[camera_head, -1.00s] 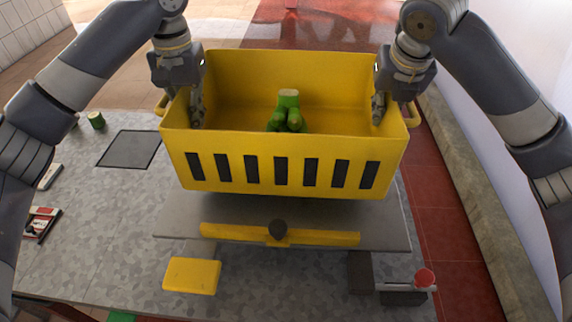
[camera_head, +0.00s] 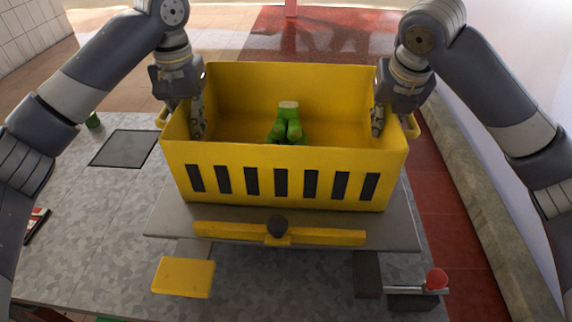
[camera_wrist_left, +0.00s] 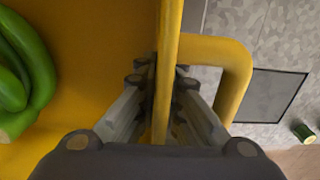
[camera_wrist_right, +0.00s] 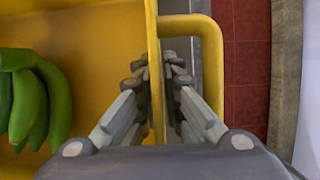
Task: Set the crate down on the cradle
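The yellow crate (camera_head: 290,150), with dark slots in its front wall, is level over the cradle (camera_head: 398,236). The cradle shows as a grey plate with a yellow front bar and a dark knob. Whether the crate's underside touches the plate, I cannot tell. A green banana bunch (camera_head: 288,125) lies inside. My left gripper (camera_head: 184,110) is shut on the crate's left wall, one finger on each side, beside the handle; the left wrist view shows this wall (camera_wrist_left: 165,60). My right gripper (camera_head: 391,112) is shut likewise on the right wall (camera_wrist_right: 152,60).
A yellow block (camera_head: 183,277) and a red-knobbed lever (camera_head: 436,280) are in front of the cradle. A dark square mat (camera_head: 124,148) lies on the speckled grey table (camera_head: 90,225) at left, with a green piece (camera_head: 93,120) behind it. A wall runs along the right.

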